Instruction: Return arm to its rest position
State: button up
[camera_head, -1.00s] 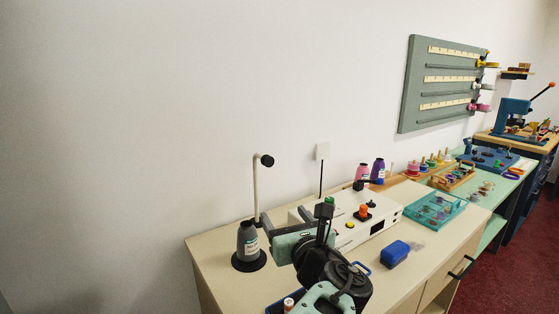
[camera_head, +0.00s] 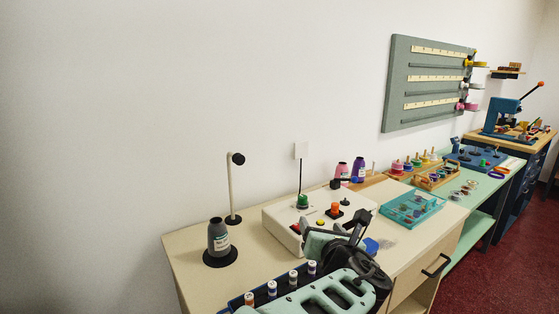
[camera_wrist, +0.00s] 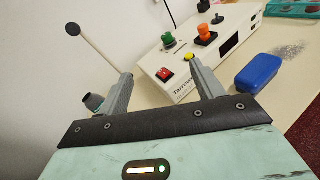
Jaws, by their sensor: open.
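My arm (camera_head: 355,270) is folded low at the front of the counter in the head view. My gripper shows clearly in the wrist view (camera_wrist: 160,69). Its two grey fingers are spread apart with nothing between them. Beyond the fingers stands a white machine box (camera_wrist: 212,48) with a red switch, a yellow button, and green and orange knobs. The grey thread cone (camera_wrist: 94,101) is partly hidden behind the left finger. In the head view the cone (camera_head: 218,238) stands upright on its black base, left of the machine box (camera_head: 285,215) and apart from my arm.
A dark blue tray (camera_head: 262,300) with several small spools lies beside my arm at the front. A teal tray (camera_head: 412,208) lies farther right. A thin stand (camera_head: 231,190) rises behind the cone.

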jog(key=d+f+m+g+h, duration=0.1)
jog(key=d+f+m, duration=0.1)
jog(key=d+m, duration=0.1)
jog(key=d+f+m+g+h, duration=0.2)
jog(key=d+f+m, duration=0.1)
jog(key=d, duration=0.2)
jog(key=s+d+f+m+g+h, duration=0.1)
jog(key=d+f+m, duration=0.1)
jog(key=d+m, duration=0.1)
jog(key=shift+d+f+m+h, duration=0.15)
jog(key=shift+d+m, duration=0.05)
jog(key=shift+d, duration=0.25)
jog(key=shift+d+f+m+h, duration=0.1)
jog(key=shift+d+m+h, duration=0.1)
jog(key=shift+d, duration=0.2)
jog(key=s+d+f+m+g, duration=0.4)
jog(key=s+d+m+g, duration=0.15)
jog(key=m, duration=0.35)
jog(key=s+d+r+m+g+y, duration=0.3)
jog(key=s+d+r+m+g, duration=0.15)
jog(key=s+r+m, duration=0.9)
jog(key=s+a+f+n+g+b, duration=0.1)
jog(key=s+a+n, duration=0.1)
jog(key=s+a, duration=0.4)
jog(key=s+a+f+n+g+b, duration=0.1)
jog(key=s+a+n, duration=0.2)
jog(key=a, duration=0.9)
jog(key=s, duration=0.3)
jog(key=shift+f+n, duration=0.15)
jog(key=shift+n, duration=0.2)
